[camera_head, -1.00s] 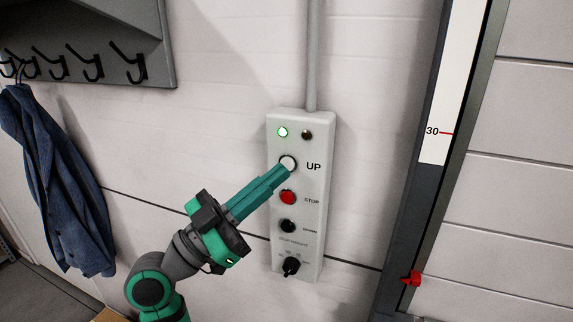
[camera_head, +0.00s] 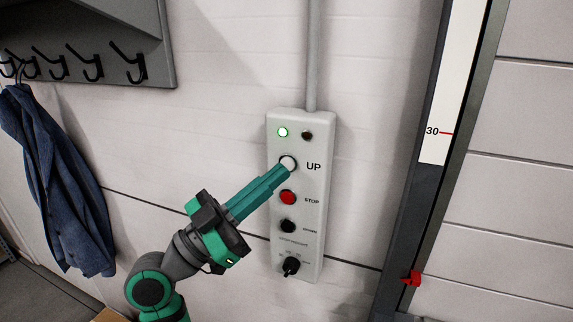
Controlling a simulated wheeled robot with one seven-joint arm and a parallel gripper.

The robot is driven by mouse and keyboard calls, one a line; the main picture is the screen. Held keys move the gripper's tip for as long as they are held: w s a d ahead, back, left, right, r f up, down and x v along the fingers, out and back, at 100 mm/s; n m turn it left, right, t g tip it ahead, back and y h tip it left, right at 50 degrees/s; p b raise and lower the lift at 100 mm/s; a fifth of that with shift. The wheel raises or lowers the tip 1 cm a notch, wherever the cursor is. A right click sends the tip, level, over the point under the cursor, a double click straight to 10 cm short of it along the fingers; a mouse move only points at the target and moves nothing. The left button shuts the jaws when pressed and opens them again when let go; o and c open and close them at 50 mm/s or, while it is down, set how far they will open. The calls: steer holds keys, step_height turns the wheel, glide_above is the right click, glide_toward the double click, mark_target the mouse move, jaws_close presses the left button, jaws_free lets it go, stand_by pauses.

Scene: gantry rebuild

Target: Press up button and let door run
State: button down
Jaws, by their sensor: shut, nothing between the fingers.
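A grey control box (camera_head: 313,235) is fixed to the white wall in the middle. Its white UP button (camera_head: 289,161) sits near the top, with the red STOP button (camera_head: 288,197) and the black DOWN button (camera_head: 288,226) below. My gripper (camera_head: 286,170) is shut and empty. Its fingertips are at the lower edge of the UP button and hide part of it; I cannot tell whether they touch or press it. A green lamp (camera_head: 283,132) is lit; the dark lamp (camera_head: 307,135) beside it is unlit. The panelled door (camera_head: 520,215) is at the right.
A black knob (camera_head: 291,265) is at the box's bottom. A scale strip (camera_head: 440,100) marked 30 runs along the door frame, with a red pointer (camera_head: 412,279) lower down. A blue jacket (camera_head: 55,180) hangs at the left under a hook rack (camera_head: 90,45).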

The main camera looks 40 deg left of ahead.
steer(key=shift+w, duration=0.15)
steer(key=shift+w+a, duration=0.1)
steer(key=shift+w, duration=0.15)
